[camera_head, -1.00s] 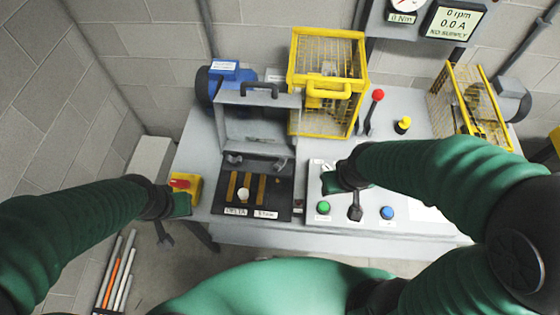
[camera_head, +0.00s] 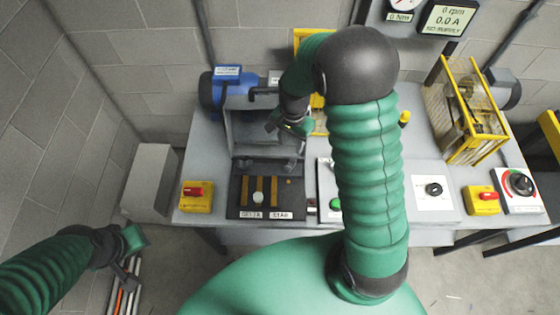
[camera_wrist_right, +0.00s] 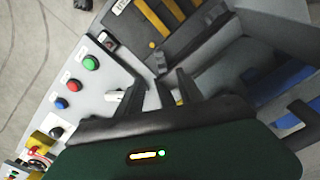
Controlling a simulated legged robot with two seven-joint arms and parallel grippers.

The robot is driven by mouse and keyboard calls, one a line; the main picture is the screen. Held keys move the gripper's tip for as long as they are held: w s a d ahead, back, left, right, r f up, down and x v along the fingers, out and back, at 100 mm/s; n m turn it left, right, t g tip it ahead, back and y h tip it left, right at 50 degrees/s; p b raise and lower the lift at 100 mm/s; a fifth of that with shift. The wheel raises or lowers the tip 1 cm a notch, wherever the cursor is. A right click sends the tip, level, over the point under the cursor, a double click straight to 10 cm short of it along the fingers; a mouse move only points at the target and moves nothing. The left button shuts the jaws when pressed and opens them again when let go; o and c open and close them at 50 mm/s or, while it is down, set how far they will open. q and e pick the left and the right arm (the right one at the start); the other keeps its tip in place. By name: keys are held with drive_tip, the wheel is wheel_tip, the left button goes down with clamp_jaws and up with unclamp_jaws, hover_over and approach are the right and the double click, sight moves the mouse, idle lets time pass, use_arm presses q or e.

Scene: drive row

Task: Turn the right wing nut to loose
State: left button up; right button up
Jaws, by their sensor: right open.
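The grey terminal box stands open, its lid (camera_head: 242,130) raised and its dark panel (camera_head: 236,211) showing brass bars and a pale round knob (camera_head: 258,198). The right wing nut (camera_head: 290,166) is a small grey piece at the hinge side of the panel. A grey piece that may be it shows near the fingertips in the wrist view (camera_wrist_right: 159,64). My right gripper (camera_head: 276,126) is open in front of the lid, above the right wing nut and apart from it. My left gripper (camera_head: 124,278) hangs low at the left, off the bench; its jaw opening is unclear.
A red switch on a yellow box (camera_head: 196,196) stands left of the terminal box. A blue motor (camera_head: 222,88) is behind the lid. My right arm hides much of the left yellow cage (camera_head: 304,40) and the control panel. Another cage (camera_head: 468,112) stands at the right.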

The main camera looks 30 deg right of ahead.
hover_over(290, 164)
drive_tip(key=d, duration=0.2)
drive_tip(key=f, duration=0.8)
drive_tip(key=shift+s+a+p, duration=0.15)
drive_tip(key=shift+a+p, duration=0.05)
drive_tip(key=shift+p, duration=0.1)
drive_tip(key=f, duration=0.2)
drive_tip(key=a+f, duration=0.1)
drive_tip(key=shift+w+a+f, duration=0.1)
drive_tip(key=shift+w+f, duration=0.25)
drive_tip(key=shift+s+a+f+p, duration=0.1)
drive_tip(key=shift+a+f+p, duration=0.2)
drive_tip(key=shift+a+f, duration=0.45)
drive_tip(key=shift+s+a+f, duration=0.1)
drive_tip(key=shift+s, duration=0.05)
drive_tip(key=shift+d+f, duration=0.1)
drive_tip(key=shift+d, duration=0.3)
drive_tip(key=shift+d+f, duration=0.25)
drive_tip(key=shift+d, duration=0.3)
drive_tip(key=c, duration=0.3)
drive_tip(key=shift+d, duration=0.15)
drive_tip(key=shift+c, duration=2.5)
drive_tip(key=shift+a, duration=0.3)
clamp_jaws()
drive_tip(key=shift+a+r, duration=0.1)
drive_tip(key=shift+a, duration=0.15)
use_arm(q)
drive_tip(key=shift+w+d+r, duration=0.35)
drive_tip(key=shift+d+r, duration=0.3)
drive_tip(key=shift+d, duration=0.2)
